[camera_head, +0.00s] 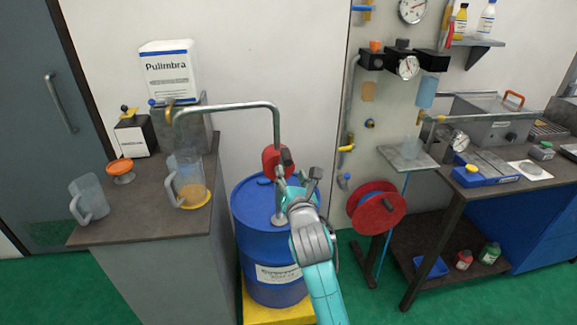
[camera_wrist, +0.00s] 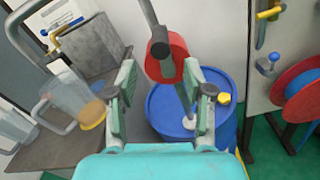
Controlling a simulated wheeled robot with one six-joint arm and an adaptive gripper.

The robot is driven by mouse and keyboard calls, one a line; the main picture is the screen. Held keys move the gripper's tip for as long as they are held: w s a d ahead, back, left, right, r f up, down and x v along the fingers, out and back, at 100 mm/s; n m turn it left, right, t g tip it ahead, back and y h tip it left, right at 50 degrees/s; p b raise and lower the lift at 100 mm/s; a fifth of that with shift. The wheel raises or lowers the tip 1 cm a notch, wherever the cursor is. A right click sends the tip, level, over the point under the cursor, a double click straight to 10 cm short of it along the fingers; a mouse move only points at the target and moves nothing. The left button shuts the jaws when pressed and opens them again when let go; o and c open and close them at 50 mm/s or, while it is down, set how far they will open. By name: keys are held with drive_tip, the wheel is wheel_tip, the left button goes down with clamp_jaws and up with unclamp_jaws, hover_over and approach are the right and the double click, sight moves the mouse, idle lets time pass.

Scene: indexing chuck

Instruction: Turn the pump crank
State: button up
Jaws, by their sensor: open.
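The rotary pump has a red round body (camera_head: 270,162) and stands on top of a blue drum (camera_head: 262,240). Its grey spout pipe (camera_head: 225,108) rises and bends left over a clear jug (camera_head: 187,178). The black crank grip (camera_head: 287,157) shows at the right side of the red body. In the wrist view the black grip (camera_wrist: 165,68) points toward the camera, between and beyond the fingers. My gripper (camera_head: 298,177) is open and empty, just in front of the pump; it also shows in the wrist view (camera_wrist: 162,98). The fingers appear apart from the grip. My gripper partly hides the drum top.
A dark-topped counter (camera_head: 135,215) with a second jug (camera_head: 88,198) stands left of the drum. A red hose reel (camera_head: 376,207) and a wall panel with valves (camera_head: 372,130) are close on the right. A workbench (camera_head: 500,180) stands farther right.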

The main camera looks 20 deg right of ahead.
sight(288, 163)
drive_tip(key=shift+v, duration=1.15)
idle(1.2)
drive_tip(key=w+d+m, duration=0.1)
drive_tip(key=w+m, duration=0.2)
drive_tip(key=m, duration=0.7)
drive_tip(key=w+d+m, duration=0.1)
drive_tip(key=w+m, duration=0.3)
drive_tip(key=m, duration=0.7)
drive_tip(key=w+d+m, duration=0.1)
drive_tip(key=w+m, duration=0.2)
drive_tip(key=m, duration=0.8)
drive_tip(key=shift+w+r, duration=0.15)
drive_tip(key=shift+w, duration=0.15)
